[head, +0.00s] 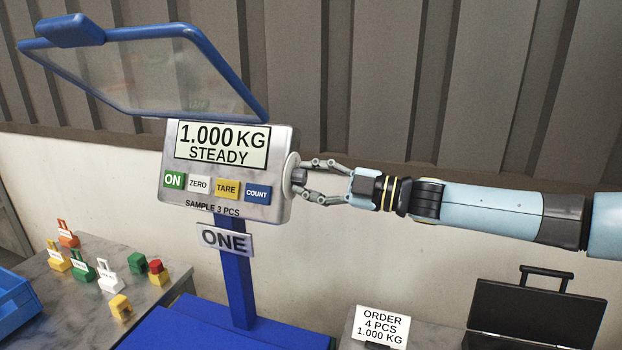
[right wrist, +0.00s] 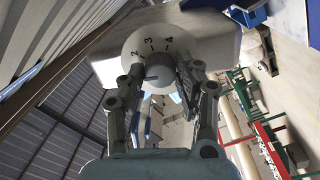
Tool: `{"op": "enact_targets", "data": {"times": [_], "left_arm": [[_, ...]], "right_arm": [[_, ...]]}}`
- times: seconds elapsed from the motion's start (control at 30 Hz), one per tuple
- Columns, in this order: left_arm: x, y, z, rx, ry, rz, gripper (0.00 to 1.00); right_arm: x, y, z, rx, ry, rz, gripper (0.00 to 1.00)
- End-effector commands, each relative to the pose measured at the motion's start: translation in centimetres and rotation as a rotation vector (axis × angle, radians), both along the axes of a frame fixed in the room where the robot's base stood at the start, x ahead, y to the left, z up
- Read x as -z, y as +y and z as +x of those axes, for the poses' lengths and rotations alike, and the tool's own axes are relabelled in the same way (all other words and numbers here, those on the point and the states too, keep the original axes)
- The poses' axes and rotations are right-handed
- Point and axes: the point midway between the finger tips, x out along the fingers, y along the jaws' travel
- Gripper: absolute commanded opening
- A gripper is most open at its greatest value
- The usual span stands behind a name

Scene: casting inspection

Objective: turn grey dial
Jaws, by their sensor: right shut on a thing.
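The grey dial (head: 298,175) is on the right side of the scale's display box (head: 229,160). In the right wrist view the dial's knob (right wrist: 158,74) sits on a pale round plate marked 2, 3 and 4, and a dark pointer line shows on it. My right gripper (head: 312,178) reaches in from the right and is shut on the dial, one finger above and one below; it also shows in the right wrist view (right wrist: 160,85). The display reads 1.000 KG STEADY, with SAMPLE 3 PCS below the buttons. My left gripper is not in view.
A clear blue-framed shield (head: 140,72) hangs over the display box. A blue post (head: 238,285) carries a sign reading ONE. Several coloured pieces stand on the left table (head: 90,318), beside a blue bin (head: 15,305). An order card (head: 381,326) and open black case (head: 535,315) are at lower right.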

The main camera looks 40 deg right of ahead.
Motion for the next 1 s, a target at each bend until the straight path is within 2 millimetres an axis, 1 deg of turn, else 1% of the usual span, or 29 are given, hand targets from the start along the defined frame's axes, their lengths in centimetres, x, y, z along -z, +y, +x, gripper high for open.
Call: {"op": "enact_targets", "data": {"times": [0.27,0.3,0.43,0.77,0.87,1.0], "left_arm": [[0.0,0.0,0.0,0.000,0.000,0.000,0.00],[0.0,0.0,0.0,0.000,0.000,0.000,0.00],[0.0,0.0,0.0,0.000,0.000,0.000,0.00],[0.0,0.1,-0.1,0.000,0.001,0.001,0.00],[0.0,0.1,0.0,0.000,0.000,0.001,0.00],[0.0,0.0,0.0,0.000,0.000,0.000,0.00]], "right_arm": [[0.2,0.0,0.0,0.001,0.002,-0.002,0.01],[0.2,0.0,-0.1,0.001,0.002,-0.002,0.38],[0.1,0.0,0.0,0.001,0.002,-0.001,0.55],[0.1,-0.1,-0.2,-0.001,0.001,0.001,0.56],[0.2,-0.3,-0.8,-0.003,0.004,-0.001,0.56],[0.3,-1.1,-2.5,-0.003,0.007,-0.002,0.56]]}}
